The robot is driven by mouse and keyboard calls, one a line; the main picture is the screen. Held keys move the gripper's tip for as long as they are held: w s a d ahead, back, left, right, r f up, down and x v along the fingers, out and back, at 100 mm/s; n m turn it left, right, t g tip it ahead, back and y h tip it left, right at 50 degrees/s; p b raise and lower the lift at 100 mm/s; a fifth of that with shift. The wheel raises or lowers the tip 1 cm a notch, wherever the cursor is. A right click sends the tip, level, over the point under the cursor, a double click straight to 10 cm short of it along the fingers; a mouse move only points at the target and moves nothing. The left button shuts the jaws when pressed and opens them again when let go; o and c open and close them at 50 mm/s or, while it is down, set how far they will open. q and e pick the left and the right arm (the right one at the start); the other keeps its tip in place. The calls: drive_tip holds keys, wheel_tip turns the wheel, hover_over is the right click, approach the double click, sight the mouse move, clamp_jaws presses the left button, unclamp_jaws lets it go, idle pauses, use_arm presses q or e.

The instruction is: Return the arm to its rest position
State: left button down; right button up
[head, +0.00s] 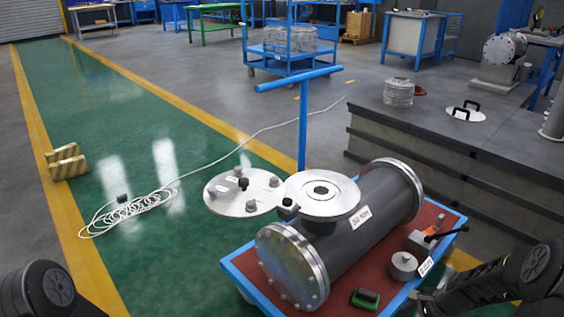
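My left arm shows only as a dark round joint in the bottom left corner; its gripper is out of view. My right arm comes in from the bottom right, and its dark end (428,299) is low beside the cart's right edge. Its fingers are too dark and cut off to tell open from shut. The grey flanged shell (362,232) lies on the cart, with a round flanged opening (321,193) on top. A round metal cover (243,191) with several knobs is beside that opening, to its left, and appears level with it.
The blue-edged cart (240,277) with a red top carries a green-black block (365,298), a grey cylindrical piece (403,265) and a black-handled tool (424,240). A blue T-shaped post (303,125) stands behind the shell. A coiled white cable (128,210) lies on the green floor. A grey platform (450,130) is at right.

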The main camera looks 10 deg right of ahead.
drive_tip(key=s+a+f+n, duration=0.35)
drive_tip(key=a+n, duration=0.25)
drive_tip(key=a, duration=0.4)
drive_tip(key=s+a+f+n, duration=0.3)
drive_tip(key=a+f+n, duration=0.25)
drive_tip(key=a, duration=0.35)
drive_tip(key=s+a+n+g+y+p, duration=0.1)
drive_tip(key=s+a+n, duration=0.2)
drive_tip(key=s+a, duration=0.3)
drive_tip(key=s+a+n+g+y, duration=0.1)
drive_tip(key=s+a+n, duration=0.3)
drive_tip(key=a, duration=0.5)
use_arm(q)
wheel_tip(320, 180, up, 30)
drive_tip(key=s+d+p, duration=0.1)
drive_tip(key=s+p, duration=0.1)
drive_tip(key=p, duration=2.7)
drive_tip(key=shift+d+g, duration=0.3)
drive_tip(key=shift+d, duration=0.1)
use_arm(e)
wheel_tip(320, 180, up, 30)
drive_tip(key=s+a, duration=0.1)
drive_tip(key=s, duration=0.1)
drive_tip(key=shift+s+a+m+g, duration=0.15)
drive_tip(key=shift+m+g, duration=0.15)
drive_tip(key=shift+m, duration=0.05)
